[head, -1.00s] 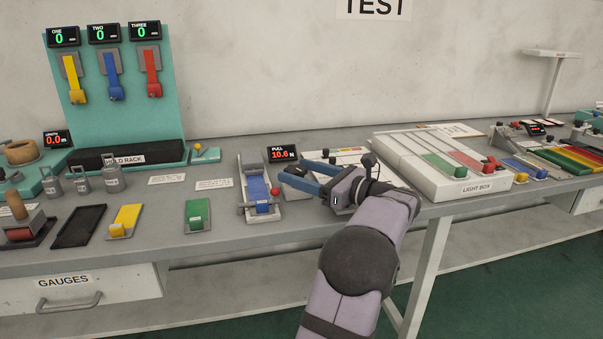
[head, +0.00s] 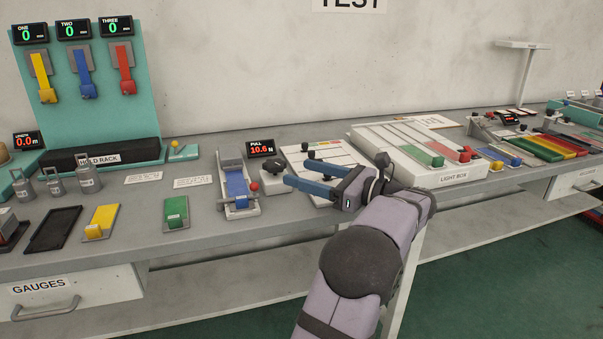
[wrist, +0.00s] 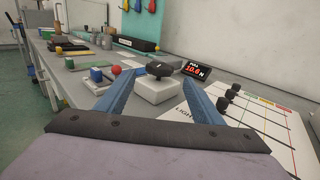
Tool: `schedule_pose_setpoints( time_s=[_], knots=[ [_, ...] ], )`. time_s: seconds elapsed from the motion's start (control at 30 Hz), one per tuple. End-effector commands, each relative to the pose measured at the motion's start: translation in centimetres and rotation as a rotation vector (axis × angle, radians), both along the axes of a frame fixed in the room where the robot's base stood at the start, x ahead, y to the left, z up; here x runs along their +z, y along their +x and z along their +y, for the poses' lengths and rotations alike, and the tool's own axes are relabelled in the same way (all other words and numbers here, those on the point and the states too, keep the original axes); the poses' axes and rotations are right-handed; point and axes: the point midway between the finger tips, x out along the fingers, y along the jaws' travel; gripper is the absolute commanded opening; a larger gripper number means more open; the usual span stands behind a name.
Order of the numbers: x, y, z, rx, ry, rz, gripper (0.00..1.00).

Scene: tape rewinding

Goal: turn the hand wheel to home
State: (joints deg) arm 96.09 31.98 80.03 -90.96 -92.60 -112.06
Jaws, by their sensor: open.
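A black hand wheel (head: 275,167) sits on top of a small pale block (head: 273,183), right of the blue strip device and in front of the PULL display. The wheel also shows in the wrist view (wrist: 159,69), on its block (wrist: 157,90). My gripper (head: 299,173) has two blue fingers, spread apart and empty. They point left toward the wheel and its block. In the wrist view the wheel lies ahead, framed between the fingers (wrist: 157,84); nothing is gripped. In the head view the fingertips are just right of the block.
The PULL display (head: 262,148) reads 10.6 N and stands behind the wheel. The blue strip device (head: 238,190) with a red ball (head: 254,187) is left of the block. A white panel with black knobs (head: 328,156) and the light box (head: 455,179) lie to the right.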

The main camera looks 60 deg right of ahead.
Motion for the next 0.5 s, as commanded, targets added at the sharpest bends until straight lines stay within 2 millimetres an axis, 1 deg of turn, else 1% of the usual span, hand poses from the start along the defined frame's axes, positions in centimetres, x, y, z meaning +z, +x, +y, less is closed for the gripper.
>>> schedule_pose_setpoints(
  time_s=[0.13,0.17,0.2,0.37,0.5],
  knots=[
    [0.0,0.0,0.0,0.000,0.000,0.000,0.61],
    [0.0,0.0,0.0,0.000,0.000,0.000,0.54],
    [0.0,0.0,0.0,-0.001,0.000,0.000,0.50],
    [0.0,0.6,0.0,-0.025,-0.006,0.005,0.50],
    [0.1,1.9,0.0,-0.093,-0.015,0.016,0.50]
  ],
)
